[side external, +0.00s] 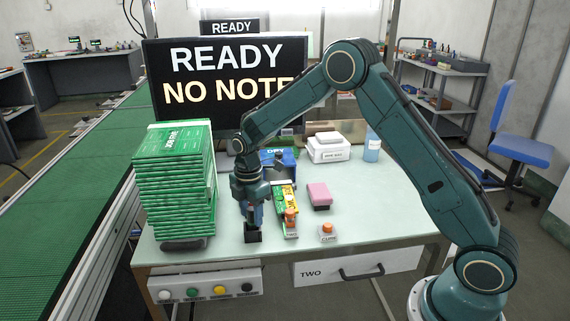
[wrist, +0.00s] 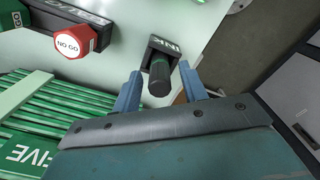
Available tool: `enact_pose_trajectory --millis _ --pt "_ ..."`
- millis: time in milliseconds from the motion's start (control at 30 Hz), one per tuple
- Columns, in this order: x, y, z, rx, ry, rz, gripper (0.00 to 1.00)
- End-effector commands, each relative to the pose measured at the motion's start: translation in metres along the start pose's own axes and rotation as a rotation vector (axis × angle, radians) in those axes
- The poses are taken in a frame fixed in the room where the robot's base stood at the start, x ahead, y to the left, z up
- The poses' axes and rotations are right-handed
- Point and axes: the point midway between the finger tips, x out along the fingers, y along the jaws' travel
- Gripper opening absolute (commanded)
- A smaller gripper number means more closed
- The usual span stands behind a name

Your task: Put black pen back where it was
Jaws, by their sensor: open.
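A short black cylinder (wrist: 159,78), which looks like the black pen, stands at a black block (wrist: 163,48) lettered INK in the wrist view. I cannot tell whether it sits in the block or just in front of it. My gripper (wrist: 160,74) is open, with one blue finger on each side of the cylinder and gaps visible. In the side view my gripper (side external: 252,220) points down just above the black block (side external: 252,237) near the table's front edge. The cylinder is mostly hidden there by the fingers.
A tall stack of green JOB FIVE folders (side external: 174,190) stands close left. A red NO GO piece (wrist: 72,43) is near it.

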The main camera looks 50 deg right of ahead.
Motion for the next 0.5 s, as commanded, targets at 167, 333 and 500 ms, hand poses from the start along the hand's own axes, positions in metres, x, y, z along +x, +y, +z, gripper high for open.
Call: enact_pose_trajectory --millis 167,333,500 --pt "-0.013 0.001 0.0 0.0 0.0 0.003 0.43" --pt "-0.035 0.001 0.0 0.0 0.001 0.004 0.43" --pt "-0.064 0.001 0.0 0.0 0.001 0.005 0.43"
